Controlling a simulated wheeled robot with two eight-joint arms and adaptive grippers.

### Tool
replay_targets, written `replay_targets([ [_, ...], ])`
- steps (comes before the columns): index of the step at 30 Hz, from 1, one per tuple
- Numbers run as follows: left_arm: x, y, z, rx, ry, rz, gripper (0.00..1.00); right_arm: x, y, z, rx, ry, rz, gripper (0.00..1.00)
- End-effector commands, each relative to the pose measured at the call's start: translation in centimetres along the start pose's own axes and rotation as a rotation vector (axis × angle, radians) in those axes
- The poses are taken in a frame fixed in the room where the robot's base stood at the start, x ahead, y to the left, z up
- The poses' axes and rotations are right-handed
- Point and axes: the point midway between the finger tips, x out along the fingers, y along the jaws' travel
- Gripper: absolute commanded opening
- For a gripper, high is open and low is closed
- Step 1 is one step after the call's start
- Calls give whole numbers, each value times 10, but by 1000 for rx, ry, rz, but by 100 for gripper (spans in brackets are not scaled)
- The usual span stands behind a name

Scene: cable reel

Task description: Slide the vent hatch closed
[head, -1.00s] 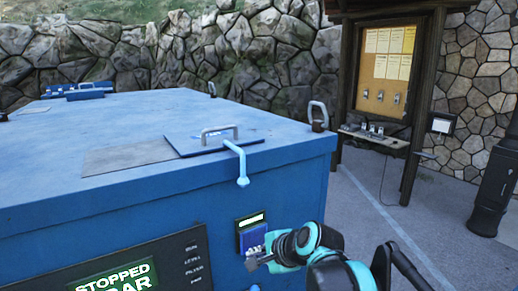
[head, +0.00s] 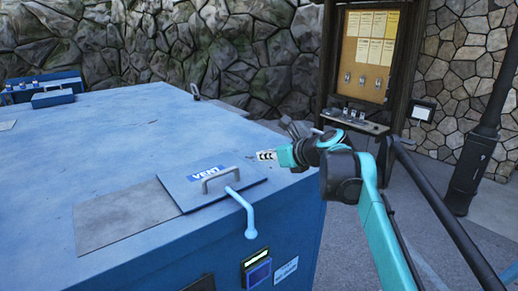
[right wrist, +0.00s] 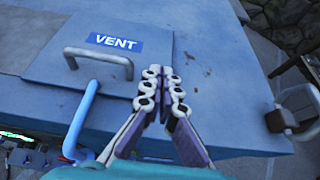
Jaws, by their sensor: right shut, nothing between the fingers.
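The vent hatch (head: 240,184) is a flat blue plate with a "VENT" label and a grey bar handle (head: 214,178), on top of the big blue box. A flat grey rectangle (head: 115,218) lies bare directly left of it. My right gripper (head: 266,155) is above the box top, just beyond the hatch's right edge. In the right wrist view its shut, empty fingers (right wrist: 163,78) are by the right edge of the hatch (right wrist: 110,72), right of the handle (right wrist: 98,55). Contact with the hatch cannot be told. My left gripper is not in view.
A light-blue bent rod (head: 241,207) sticks up by the hatch's front edge and hangs over the box's front. A grey latch loop (right wrist: 298,105) stands at the box's right edge. The blue box top (head: 120,135) is clear behind the hatch. A notice board (head: 368,50) stands behind.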

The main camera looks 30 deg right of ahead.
Motion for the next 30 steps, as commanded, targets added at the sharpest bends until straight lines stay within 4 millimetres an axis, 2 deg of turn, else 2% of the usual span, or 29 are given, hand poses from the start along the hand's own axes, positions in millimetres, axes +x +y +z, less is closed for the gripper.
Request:
replay_targets([
  [11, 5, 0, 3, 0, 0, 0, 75, 46, 1, -11, -4, 0, 2, 0],
  [21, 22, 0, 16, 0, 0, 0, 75, 87, 1, -22, -4, 1, 2, 0],
  [30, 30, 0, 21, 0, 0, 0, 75, 111, 1, -26, -3, 0, 1, 0],
])
